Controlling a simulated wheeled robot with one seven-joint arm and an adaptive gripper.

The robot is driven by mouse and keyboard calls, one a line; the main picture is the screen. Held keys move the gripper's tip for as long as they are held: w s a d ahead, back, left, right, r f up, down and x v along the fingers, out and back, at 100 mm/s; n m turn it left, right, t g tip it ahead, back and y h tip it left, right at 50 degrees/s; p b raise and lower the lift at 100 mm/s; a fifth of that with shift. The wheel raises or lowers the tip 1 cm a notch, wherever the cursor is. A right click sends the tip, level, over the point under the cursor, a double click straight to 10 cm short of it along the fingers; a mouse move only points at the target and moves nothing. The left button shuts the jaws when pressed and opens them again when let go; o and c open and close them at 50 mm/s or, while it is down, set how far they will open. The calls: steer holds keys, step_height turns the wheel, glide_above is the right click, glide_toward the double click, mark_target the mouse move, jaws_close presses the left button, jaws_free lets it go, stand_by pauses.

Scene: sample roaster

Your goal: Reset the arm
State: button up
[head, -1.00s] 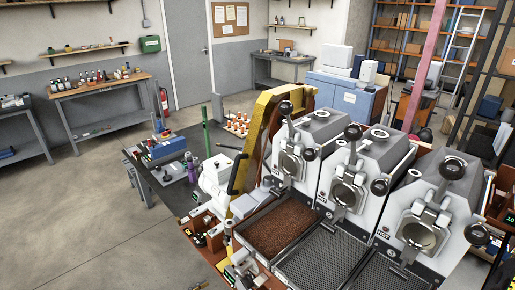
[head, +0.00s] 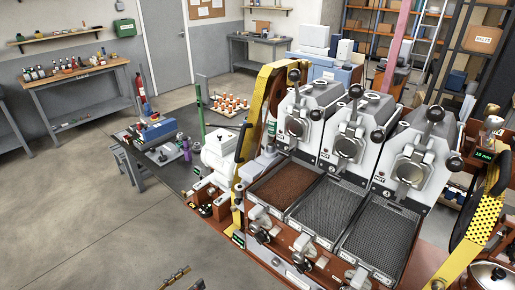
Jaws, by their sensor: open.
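Only the tips of my gripper (head: 186,280) show, low at the bottom edge of the head view, over bare floor left of the roaster. The two tan and dark fingertips stand apart, with nothing seen between them. The rest of the gripper and the arm are out of frame. The sample roaster (head: 349,140) stands to the right, with several grey roasting units in a row. A tray of brown beans (head: 286,187) lies below its left unit, well away from my gripper.
A yellow upright (head: 263,100) flanks the roaster on the left, another yellow upright (head: 488,210) on the right. A dark side table (head: 140,172) holds small goods. A wooden workbench (head: 75,76) stands at the left wall. The concrete floor (head: 80,220) at lower left is clear.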

steer(key=s+d+f+m+g+y, duration=0.2)
steer(key=s+d+f+m+g, duration=0.3)
steer(key=s+d+m+g, duration=0.4)
steer(key=s+d+r+m+t+y, duration=0.1)
steer(key=s+d+r+m+y, duration=0.2)
steer(key=d+r+m+y, duration=0.7)
steer(key=d+r+m, duration=0.9)
steer(key=d+r, duration=1)
steer(key=d, duration=0.2)
steer(key=shift+s+d+m+t, duration=0.15)
steer(key=shift+s+m+t, duration=0.15)
steer(key=shift+t, duration=0.1)
